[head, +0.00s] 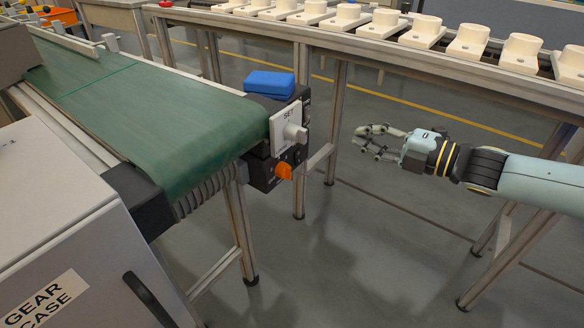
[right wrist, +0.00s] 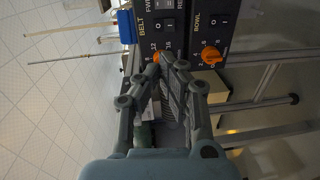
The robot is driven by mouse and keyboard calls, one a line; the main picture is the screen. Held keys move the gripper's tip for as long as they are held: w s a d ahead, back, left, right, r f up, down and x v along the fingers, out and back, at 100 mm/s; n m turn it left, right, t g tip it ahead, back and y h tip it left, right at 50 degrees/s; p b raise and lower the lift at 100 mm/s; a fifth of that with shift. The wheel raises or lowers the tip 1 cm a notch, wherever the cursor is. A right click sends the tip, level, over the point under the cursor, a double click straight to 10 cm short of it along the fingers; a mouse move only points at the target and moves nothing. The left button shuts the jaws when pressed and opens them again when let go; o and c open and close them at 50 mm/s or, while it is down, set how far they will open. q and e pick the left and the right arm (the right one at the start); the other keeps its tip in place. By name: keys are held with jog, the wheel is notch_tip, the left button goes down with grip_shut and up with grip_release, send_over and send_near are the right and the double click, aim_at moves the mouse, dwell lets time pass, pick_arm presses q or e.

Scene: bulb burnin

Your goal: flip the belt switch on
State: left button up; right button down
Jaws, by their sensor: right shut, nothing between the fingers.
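The belt control box shows in the right wrist view as a black panel marked BELT (right wrist: 142,30). A small rocker switch (right wrist: 168,24) marked O sits on it, above an orange knob (right wrist: 157,57) that my fingers partly cover. My right gripper (right wrist: 166,62) is shut and empty, its fingertips in front of the knob and below the switch. In the head view my right gripper (head: 364,139) hangs in the air to the right of the box, with a clear gap between. The BELT face is hidden from the head view. My left gripper is out of view.
The green conveyor belt (head: 140,108) ends at the box. A white SET panel (head: 290,135), an orange knob (head: 283,171) and a blue block (head: 270,84) are there. A BOWL panel with an orange knob (right wrist: 211,55) adjoins BELT. A rail of white holders (head: 467,42) runs behind.

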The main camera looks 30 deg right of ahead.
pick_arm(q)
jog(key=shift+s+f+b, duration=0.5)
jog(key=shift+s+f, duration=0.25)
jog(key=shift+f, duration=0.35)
pick_arm(e)
jog(key=shift+d+f, duration=0.2)
jog(key=shift+f, duration=0.4)
jog(key=shift+d+f, duration=0.2)
jog(key=shift+f, duration=0.4)
jog(key=shift+w, duration=0.1)
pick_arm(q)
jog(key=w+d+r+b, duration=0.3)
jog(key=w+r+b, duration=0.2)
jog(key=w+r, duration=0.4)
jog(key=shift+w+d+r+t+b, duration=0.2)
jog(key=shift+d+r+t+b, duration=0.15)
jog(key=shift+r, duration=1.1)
pick_arm(e)
jog(key=x, duration=1.4)
jog(key=shift+f, duration=0.15)
